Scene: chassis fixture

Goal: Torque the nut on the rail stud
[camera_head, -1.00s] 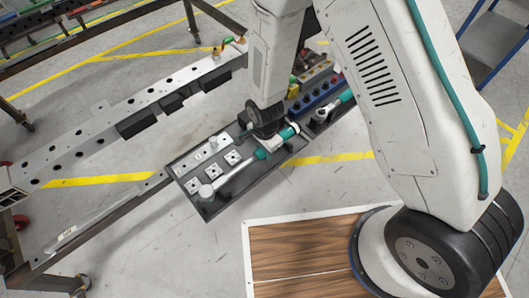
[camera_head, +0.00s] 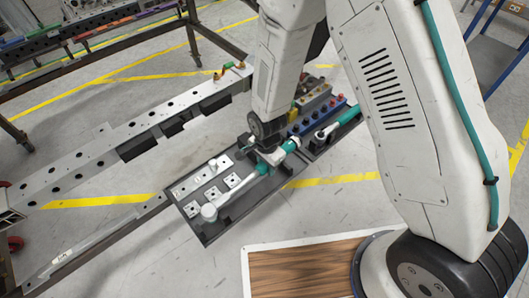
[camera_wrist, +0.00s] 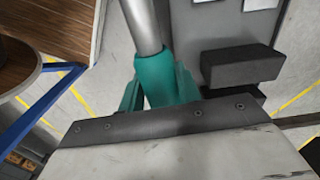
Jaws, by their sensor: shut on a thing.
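A torque wrench with a silver shaft and teal grip (camera_head: 262,167) lies slanted over the dark tray (camera_head: 208,240), its round head at the lower left. My gripper (camera_head: 270,156) is shut on the teal grip. The wrist view shows the grip (camera_wrist: 165,85) between the fingers, with the silver shaft running up out of the picture. I cannot tell whether the wrench still touches the tray. The long grey rail (camera_head: 85,168) with holes lies to the left. Small orange-brown fittings (camera_head: 217,76) stand at its far end. I cannot make out which is the stud or nut.
The tray also holds square plates (camera_head: 232,180), a small upright silver piece (camera_head: 213,164) and a row of dark sockets (camera_head: 318,118). Another teal-handled tool (camera_head: 328,130) lies at its right. A wood-topped platform (camera_head: 300,272) is in front. Open floor lies between.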

